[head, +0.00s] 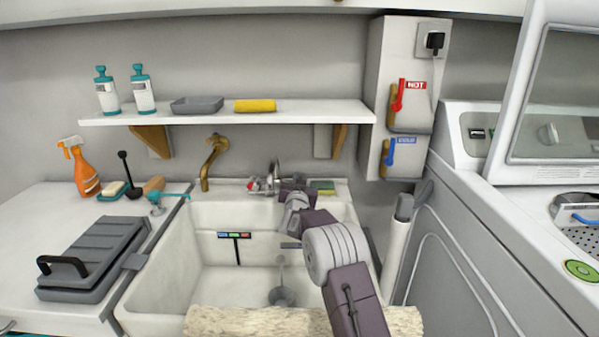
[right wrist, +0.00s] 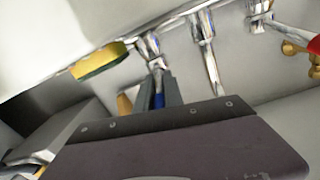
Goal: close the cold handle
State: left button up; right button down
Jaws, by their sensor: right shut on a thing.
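The chrome sink faucet (head: 274,172) stands at the back of the sink. Its red hot handle (head: 252,184) is on the left in the head view and at the right edge of the right wrist view (right wrist: 314,45). My right gripper (head: 284,185) reaches over the sink to the faucet's right side. In the right wrist view its two grey fingers (right wrist: 159,92) are shut around the blue cold handle (right wrist: 158,86), below a chrome valve (right wrist: 149,47). The fingers hide most of this handle. In the head view the gripper covers it. My left gripper is out of view.
A yellow-green sponge (head: 323,187) lies right of the faucet. A brass spout (head: 211,163) rises left of it. A wall box (head: 398,60) at right carries red (head: 399,95) and blue levers (head: 389,152). The sink basin (head: 205,225) is mostly open below my arm.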

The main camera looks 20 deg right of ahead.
jog(key=shift+d+r, duration=0.1)
jog(key=shift+r, duration=0.25)
jog(key=c, duration=1.5)
grip_release()
jog(key=shift+w, duration=0.1)
jog(key=shift+o, duration=0.2)
jog(key=shift+w+f, duration=0.1)
jog(key=shift+f, duration=0.2)
jog(key=v, duration=0.9)
